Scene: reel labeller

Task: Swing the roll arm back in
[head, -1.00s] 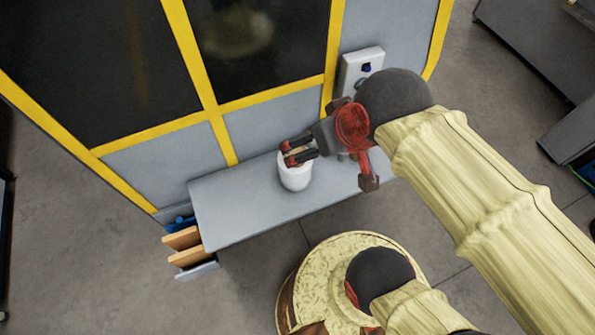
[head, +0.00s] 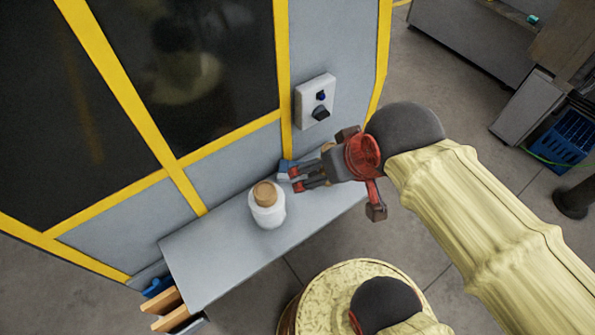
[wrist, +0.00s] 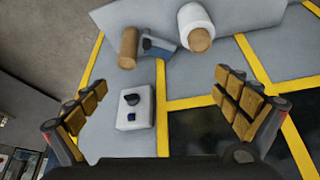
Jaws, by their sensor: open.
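A white roll with a tan core (head: 267,206) stands on the grey shelf (head: 225,255); the wrist view shows it too (wrist: 197,25). In the head view the block (head: 285,166) is partly hidden behind my gripper (head: 296,179). I cannot tell for certain which part is the roll arm. My gripper is open and empty, right of the white roll and apart from it. In the wrist view its fingers stand wide apart (wrist: 160,88).
A white control box with a dark knob and blue button (head: 316,101) sits on the yellow-framed machine wall (head: 285,60). Boards (head: 170,310) stick out at the shelf's left end. A blue crate (head: 565,137) stands far right.

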